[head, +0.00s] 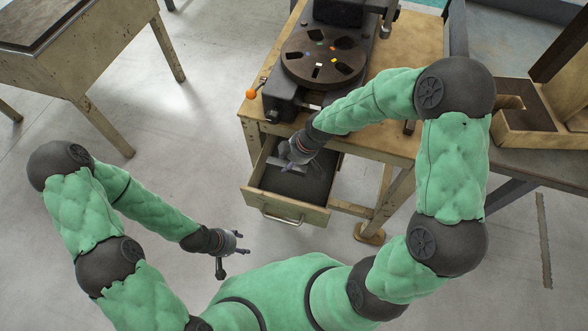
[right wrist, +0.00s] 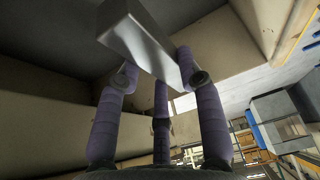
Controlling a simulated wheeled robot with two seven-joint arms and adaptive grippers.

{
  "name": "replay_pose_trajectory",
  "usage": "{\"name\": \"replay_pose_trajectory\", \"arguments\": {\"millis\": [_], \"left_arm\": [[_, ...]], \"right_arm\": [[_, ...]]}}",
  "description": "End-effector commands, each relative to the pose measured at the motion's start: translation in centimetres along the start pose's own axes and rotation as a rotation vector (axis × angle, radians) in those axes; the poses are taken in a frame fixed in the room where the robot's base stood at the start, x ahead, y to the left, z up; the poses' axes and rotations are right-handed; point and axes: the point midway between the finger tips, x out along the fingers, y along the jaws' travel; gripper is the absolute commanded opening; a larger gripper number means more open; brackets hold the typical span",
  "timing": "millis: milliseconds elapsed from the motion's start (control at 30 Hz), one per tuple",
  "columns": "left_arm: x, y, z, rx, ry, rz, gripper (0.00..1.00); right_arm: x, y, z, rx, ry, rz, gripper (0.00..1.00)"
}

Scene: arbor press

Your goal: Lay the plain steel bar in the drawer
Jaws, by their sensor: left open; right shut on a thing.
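The drawer (head: 318,216) is pulled open below the press table. My right gripper (head: 290,162) reaches down into the drawer's opening, near its back left. It is shut on the plain steel bar (head: 280,161), a grey bar that shows partly beside the fingers. In the right wrist view the bar (right wrist: 145,42) sits between the purple fingers, with the drawer's walls around it. I cannot tell whether the bar touches the drawer floor. My left gripper (head: 232,256) is open and empty, in front of and to the left of the drawer, over the floor.
The arbor press (head: 322,60) with its round slotted plate stands on the wooden table (head: 415,40) above the drawer. An orange-knobbed lever (head: 251,94) sticks out at the table's left. A wooden box (head: 530,115) stands at the right.

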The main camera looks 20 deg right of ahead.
Motion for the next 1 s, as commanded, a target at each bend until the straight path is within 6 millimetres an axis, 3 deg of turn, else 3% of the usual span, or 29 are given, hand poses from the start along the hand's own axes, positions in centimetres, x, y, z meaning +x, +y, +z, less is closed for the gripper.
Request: {"name": "replay_pose_trajectory", "arguments": {"millis": [233,667,1000], "left_arm": [[1.8,-0.7,-0.1,0.000,0.000,0.000,0.54],[3.6,-1.3,-0.1,0.000,0.000,0.000,0.54],[3.6,-1.3,-0.1,0.000,0.000,0.000,0.54]], "right_arm": [[4.0,0.0,1.7,0.003,-0.001,-0.001,0.00],[8.0,0.1,3.3,0.003,0.000,0.000,0.00],[8.2,0.1,3.4,0.002,0.000,0.002,0.00]]}}
